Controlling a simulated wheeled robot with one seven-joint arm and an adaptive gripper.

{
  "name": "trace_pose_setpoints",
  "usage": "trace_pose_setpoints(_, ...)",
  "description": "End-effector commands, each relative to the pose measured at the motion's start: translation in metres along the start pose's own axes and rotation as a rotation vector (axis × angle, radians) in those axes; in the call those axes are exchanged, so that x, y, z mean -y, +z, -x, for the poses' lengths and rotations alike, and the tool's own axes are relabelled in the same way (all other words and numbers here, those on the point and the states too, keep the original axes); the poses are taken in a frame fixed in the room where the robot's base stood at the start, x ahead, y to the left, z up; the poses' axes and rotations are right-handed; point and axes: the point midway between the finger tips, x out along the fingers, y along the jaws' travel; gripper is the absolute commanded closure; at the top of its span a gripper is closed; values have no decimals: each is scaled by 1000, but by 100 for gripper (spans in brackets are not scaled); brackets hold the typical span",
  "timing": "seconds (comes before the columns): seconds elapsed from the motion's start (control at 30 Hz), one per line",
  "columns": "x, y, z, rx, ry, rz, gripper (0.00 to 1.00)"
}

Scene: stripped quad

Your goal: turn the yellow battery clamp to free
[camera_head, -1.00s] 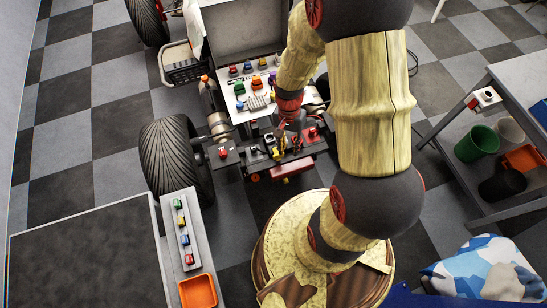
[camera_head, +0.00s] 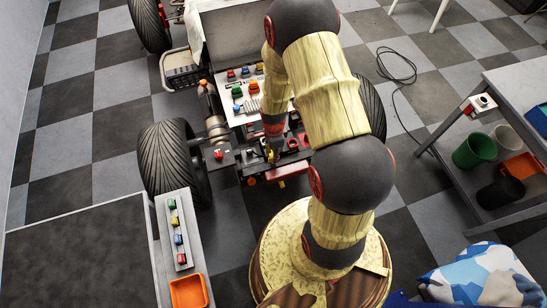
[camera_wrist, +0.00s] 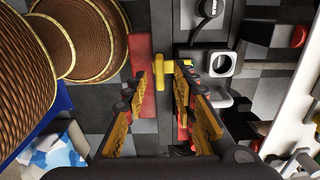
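My gripper (camera_wrist: 165,76) is open, with one finger on each side of the clamp's stem. I cannot tell whether either finger touches it. In the head view my gripper (camera_head: 271,148) points down at the front end of the stripped quad (camera_head: 230,108). A small yellow bit shows at its tip there, and my arm hides part of the quad.
In the wrist view a black knob (camera_wrist: 209,8) and a pale square socket (camera_wrist: 222,64) sit right of the clamp. In the head view a tire (camera_head: 168,155) stands left of my gripper. A bench with an orange bin (camera_head: 189,291) is at lower left, a shelved cart (camera_head: 500,110) at right.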

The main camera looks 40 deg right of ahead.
Motion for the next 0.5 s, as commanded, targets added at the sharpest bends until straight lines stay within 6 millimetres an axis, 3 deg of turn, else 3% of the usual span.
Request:
trace_pose_setpoints(0.2,0,0,-26,0,1,1,73)
trace_pose_setpoints(0.5,0,0,-30,0,0,1,73)
